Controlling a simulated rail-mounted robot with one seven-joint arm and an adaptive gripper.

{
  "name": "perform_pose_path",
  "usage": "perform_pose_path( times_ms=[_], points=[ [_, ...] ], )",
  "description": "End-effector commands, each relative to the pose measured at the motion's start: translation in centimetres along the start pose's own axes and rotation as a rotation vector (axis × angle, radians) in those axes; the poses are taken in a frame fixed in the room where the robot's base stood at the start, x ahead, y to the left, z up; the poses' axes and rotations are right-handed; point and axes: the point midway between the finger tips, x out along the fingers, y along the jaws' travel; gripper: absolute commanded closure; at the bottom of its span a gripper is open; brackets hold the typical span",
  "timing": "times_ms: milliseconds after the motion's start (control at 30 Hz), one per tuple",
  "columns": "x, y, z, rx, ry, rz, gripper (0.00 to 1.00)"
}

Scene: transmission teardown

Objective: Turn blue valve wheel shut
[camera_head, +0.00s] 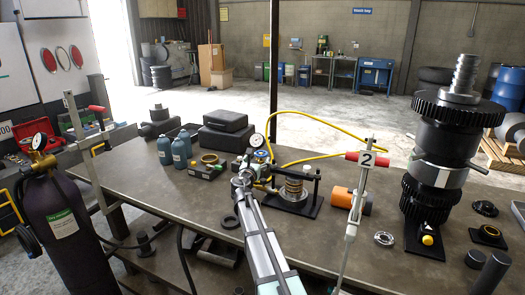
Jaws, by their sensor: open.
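A small blue round part (261,155), which looks like the blue valve wheel, sits just below a pressure gauge (257,140) near the middle of the workbench. It is small in the picture, and how far it is turned cannot be told. My gripper (246,160) is at the end of my arm, which reaches up from the bottom of the picture. It is open and appears just left of the blue part, overlapping the fittings there. Whether the fingers touch the wheel cannot be told. No held object shows.
A spring in a clamp fixture (293,190) stands right of my gripper, with a yellow hose (335,122) looping behind. Blue bottles (165,150) and black cases (226,120) are left. A dark gas cylinder (65,225) stands front left.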

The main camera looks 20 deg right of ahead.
Motion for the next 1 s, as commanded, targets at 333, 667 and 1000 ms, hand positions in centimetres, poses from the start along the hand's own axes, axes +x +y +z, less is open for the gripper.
perform_pose_path(
  times_ms=[333,667,1000],
  points=[
    [6.8,0.0,0.1,-0.001,0.001,-0.002,0.14],
    [9.1,0.0,0.0,-0.001,0.0,-0.001,0.14],
    [9.1,-0.1,-0.1,-0.001,0.0,-0.001,0.35]
  ],
)
